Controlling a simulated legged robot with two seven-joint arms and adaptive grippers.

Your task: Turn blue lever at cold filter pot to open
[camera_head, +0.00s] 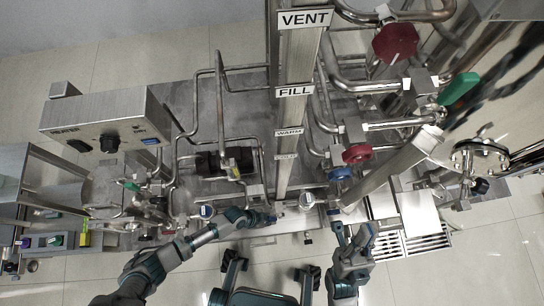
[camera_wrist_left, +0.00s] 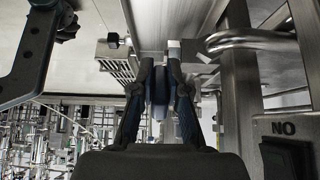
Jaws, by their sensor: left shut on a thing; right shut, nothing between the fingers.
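My left gripper (camera_head: 264,217) reaches in from the left to the skid's front edge, below the post with the VENT, FILL, WARM and COLD labels. In the left wrist view, its two dark fingers (camera_wrist_left: 160,75) are closed around a narrow blue-grey piece (camera_wrist_left: 159,92), which looks like the blue lever. The fingers hide part of it, and its exact angle cannot be told. My right gripper (camera_head: 354,236) is shut and empty at the front, right of the post, below the blue round handle.
A blue round handle (camera_head: 340,173) and a red one (camera_head: 356,153) sit right of the post (camera_head: 299,70). A control box (camera_head: 108,118) stands at left. Pipes crowd both sides. A NO-labelled panel (camera_wrist_left: 285,130) is close on the right in the wrist view.

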